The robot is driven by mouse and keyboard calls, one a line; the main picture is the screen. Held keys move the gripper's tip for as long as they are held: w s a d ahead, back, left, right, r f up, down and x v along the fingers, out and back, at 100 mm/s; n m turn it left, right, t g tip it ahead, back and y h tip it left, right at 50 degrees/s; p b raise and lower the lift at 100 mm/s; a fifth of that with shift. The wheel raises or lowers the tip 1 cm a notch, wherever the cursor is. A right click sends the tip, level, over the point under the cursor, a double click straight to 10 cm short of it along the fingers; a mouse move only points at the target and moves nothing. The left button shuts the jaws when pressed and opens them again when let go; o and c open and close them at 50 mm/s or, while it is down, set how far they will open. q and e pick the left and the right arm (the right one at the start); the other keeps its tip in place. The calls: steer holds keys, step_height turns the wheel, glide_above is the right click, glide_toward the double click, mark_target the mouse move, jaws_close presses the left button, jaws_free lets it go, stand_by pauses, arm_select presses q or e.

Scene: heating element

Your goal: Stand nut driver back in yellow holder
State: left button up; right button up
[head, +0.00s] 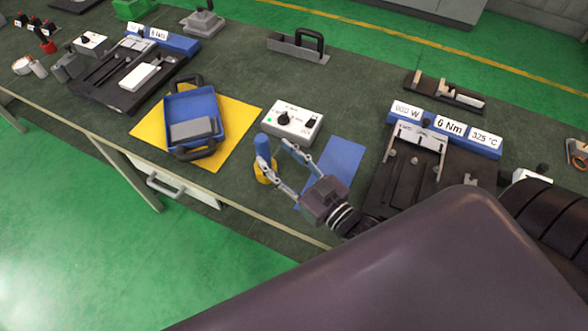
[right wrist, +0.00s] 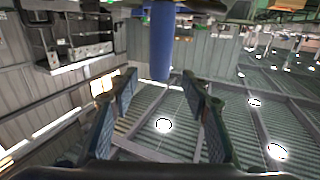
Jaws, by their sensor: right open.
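The nut driver's blue handle (head: 262,147) stands roughly upright at the yellow holder (head: 266,172) near the table's front edge. Its lower part is hidden, so I cannot tell how deep it sits. My right gripper (head: 277,161) is open, just to the right of the handle, with its fingers pointing towards it. In the right wrist view the blue handle (right wrist: 162,40) lies ahead, in line with the gap between the open fingertips (right wrist: 160,82). No contact with the handle can be made out. My left gripper is out of view.
A blue mat (head: 343,160) lies under and behind my right gripper. A white control box (head: 292,122) stands close behind it. A blue tray (head: 196,108) on a yellow mat (head: 240,122) is to the left. A dark fixture (head: 375,190) is to the right.

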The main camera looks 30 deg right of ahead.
steer(key=v, duration=0.6)
steer(key=shift+s, duration=0.1)
stand_by(0.5)
